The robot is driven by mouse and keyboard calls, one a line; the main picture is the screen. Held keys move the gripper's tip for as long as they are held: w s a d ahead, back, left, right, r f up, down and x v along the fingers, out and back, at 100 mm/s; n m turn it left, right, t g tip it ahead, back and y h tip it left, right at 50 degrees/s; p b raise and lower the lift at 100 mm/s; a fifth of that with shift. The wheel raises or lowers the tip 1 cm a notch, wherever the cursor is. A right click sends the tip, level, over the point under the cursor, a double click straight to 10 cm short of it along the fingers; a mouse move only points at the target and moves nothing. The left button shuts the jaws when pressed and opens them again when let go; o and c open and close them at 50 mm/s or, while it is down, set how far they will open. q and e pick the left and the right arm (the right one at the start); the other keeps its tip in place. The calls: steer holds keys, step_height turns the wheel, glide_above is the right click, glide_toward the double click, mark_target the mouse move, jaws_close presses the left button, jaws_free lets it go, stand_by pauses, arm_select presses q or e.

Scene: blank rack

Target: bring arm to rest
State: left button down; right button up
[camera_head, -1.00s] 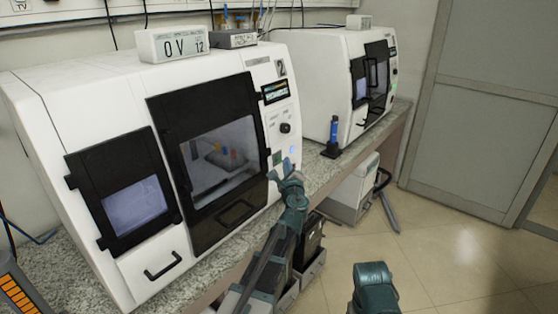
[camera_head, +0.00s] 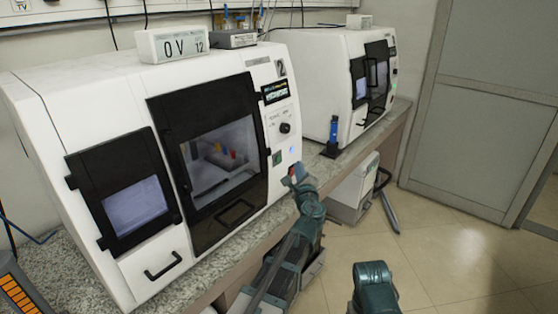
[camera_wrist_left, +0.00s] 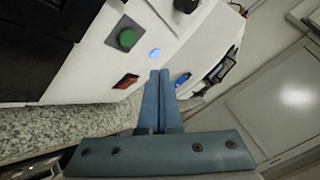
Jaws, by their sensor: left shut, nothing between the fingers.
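My left gripper (camera_head: 293,172) is in front of the lower right corner of the near white machine (camera_head: 60,90), close to its control panel. In the left wrist view the two blue fingers (camera_wrist_left: 160,75) are together with nothing between them. A lit blue button (camera_wrist_left: 155,54), a green button (camera_wrist_left: 127,39) and a red switch (camera_wrist_left: 126,81) show on the panel beside the fingers. My right arm (camera_head: 374,288) shows only in part at the bottom of the head view, and its gripper is out of view.
The near machine's dark glass door (camera_head: 213,150) is closed, with small coloured items behind it. A second white machine (camera_head: 312,80) and a blue-and-black object (camera_head: 333,135) stand farther along the granite counter (camera_head: 75,265). The tiled floor (camera_head: 440,260) at right is clear.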

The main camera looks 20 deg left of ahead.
arm_select(q)
steer(key=s+d+f+n+g+p, duration=0.1)
steer(key=s+f+n+g+p, duration=0.25)
steer(key=s+n, duration=0.3)
steer(key=s+d+f+n+g+p, duration=0.1)
steer(key=s+f+n+g+p, duration=0.2)
steer(key=s+n+g, duration=0.3)
steer(key=s+d+f+n+g+h+p, duration=0.2)
steer(key=s+d, duration=0.4)
steer(key=s, duration=0.5)
steer(key=s+d+f+n+g+h+p, duration=0.2)
steer(key=s+d, duration=0.5)
steer(key=s, duration=0.4)
steer(key=f+g+h, duration=0.1)
steer(key=g+h, duration=0.1)
steer(key=g, duration=0.1)
steer(key=shift+d+f+n, duration=0.15)
steer(key=shift+f+n, duration=0.1)
steer(key=shift+n, duration=0.1)
steer(key=shift+g, duration=0.25)
